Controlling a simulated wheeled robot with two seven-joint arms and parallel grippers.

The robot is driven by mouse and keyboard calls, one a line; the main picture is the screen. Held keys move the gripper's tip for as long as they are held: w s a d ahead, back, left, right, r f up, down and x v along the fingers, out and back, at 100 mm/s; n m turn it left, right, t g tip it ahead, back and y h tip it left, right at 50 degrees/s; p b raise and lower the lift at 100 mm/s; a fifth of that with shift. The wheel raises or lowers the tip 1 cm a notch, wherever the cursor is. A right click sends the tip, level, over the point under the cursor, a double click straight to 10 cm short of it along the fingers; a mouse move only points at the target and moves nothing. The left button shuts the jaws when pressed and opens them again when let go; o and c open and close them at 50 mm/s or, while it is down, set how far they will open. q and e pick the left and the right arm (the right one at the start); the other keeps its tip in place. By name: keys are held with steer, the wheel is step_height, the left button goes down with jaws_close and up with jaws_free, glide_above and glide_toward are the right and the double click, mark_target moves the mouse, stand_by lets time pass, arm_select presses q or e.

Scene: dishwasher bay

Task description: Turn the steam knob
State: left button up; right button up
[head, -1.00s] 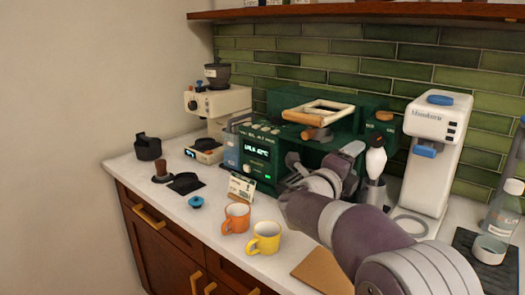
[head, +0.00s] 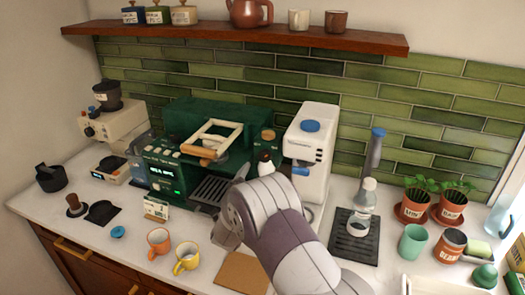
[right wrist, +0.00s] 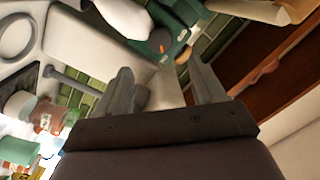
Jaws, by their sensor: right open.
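The green espresso machine (head: 222,119) stands against the tiled wall, with a lit display on its front. A small brown round cap (head: 268,134) at its right end may be the steam knob; I cannot tell for certain. My right gripper (head: 232,203) is in front of the machine's right part, largely hidden by my own wrist in the head view. In the right wrist view its two fingers (right wrist: 159,66) are apart with nothing held between them. A green machine part with an orange mark (right wrist: 162,45) shows beyond them. My left gripper is out of view.
Orange (head: 159,241) and yellow (head: 186,257) mugs stand on the counter in front of the machine. A white grinder (head: 309,140) stands close on the right. A small sign (head: 155,210) and a brown board (head: 241,272) are near my arm.

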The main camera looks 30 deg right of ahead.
mark_target(264, 158)
steer(key=p+x, duration=0.2)
steer(key=x, duration=0.6)
steer(key=shift+w+d, duration=0.15)
steer(key=shift+d, duration=0.05)
steer(key=shift+w+d+p, duration=0.3)
steer(key=shift+w+d, duration=0.1)
steer(key=shift+w, duration=0.05)
steer(key=shift+f, duration=0.1)
steer(key=c, duration=1.1)
